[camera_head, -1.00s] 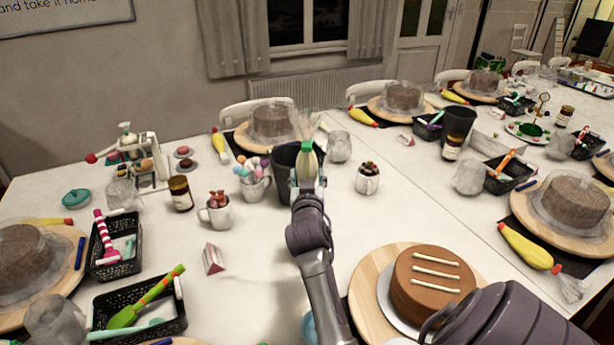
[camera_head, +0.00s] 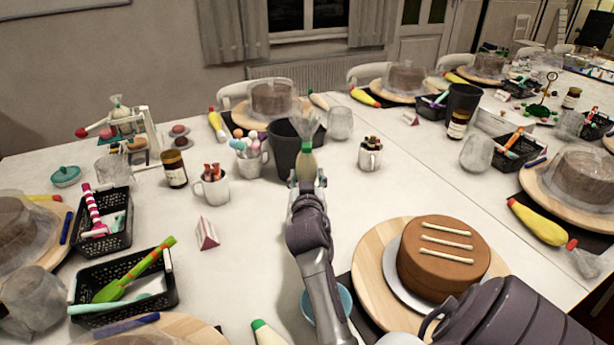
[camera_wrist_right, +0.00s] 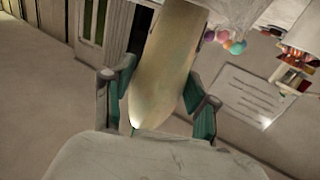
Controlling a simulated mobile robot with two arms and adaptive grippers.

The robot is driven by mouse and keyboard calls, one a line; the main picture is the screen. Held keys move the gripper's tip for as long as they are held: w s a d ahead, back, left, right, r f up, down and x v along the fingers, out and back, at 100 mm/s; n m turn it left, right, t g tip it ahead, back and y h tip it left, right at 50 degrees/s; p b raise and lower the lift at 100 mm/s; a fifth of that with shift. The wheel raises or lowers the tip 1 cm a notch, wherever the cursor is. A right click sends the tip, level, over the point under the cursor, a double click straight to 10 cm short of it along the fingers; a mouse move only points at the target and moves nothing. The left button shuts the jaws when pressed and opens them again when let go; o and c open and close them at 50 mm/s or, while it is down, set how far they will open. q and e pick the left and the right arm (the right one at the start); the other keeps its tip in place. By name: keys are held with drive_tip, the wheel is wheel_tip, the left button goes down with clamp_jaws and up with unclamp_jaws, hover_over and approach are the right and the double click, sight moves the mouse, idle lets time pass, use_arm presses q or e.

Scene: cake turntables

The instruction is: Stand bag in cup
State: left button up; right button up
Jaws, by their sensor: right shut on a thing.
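My right gripper (camera_head: 307,184) is shut on a cream piping bag (camera_head: 306,164) with a green band and a clear, flared top. The bag is upright in the head view, in front of the black cup (camera_head: 283,160) and overlapping its right side. The bag appears outside the cup, though the exact gap is hard to judge. In the right wrist view, the bag (camera_wrist_right: 165,65) sits between the green-padded fingers of the gripper (camera_wrist_right: 160,97), with its tapered tip showing. The cup's inside is hidden. My left gripper is not in view.
A mug of colourful sticks (camera_head: 248,165) stands close left of the cup, with another mug (camera_head: 211,190) nearby. A glass (camera_head: 340,124) and a mug (camera_head: 370,155) stand to the right. A brown cake (camera_head: 443,262) is at front right.

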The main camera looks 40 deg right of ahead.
drive_tip(key=shift+f+b, duration=0.45)
drive_tip(key=shift+f, duration=0.05)
idle(0.4)
drive_tip(key=o, duration=1.1)
drive_tip(key=shift+c, duration=0.2)
drive_tip(key=shift+s+a, duration=0.1)
drive_tip(key=shift+s, duration=0.05)
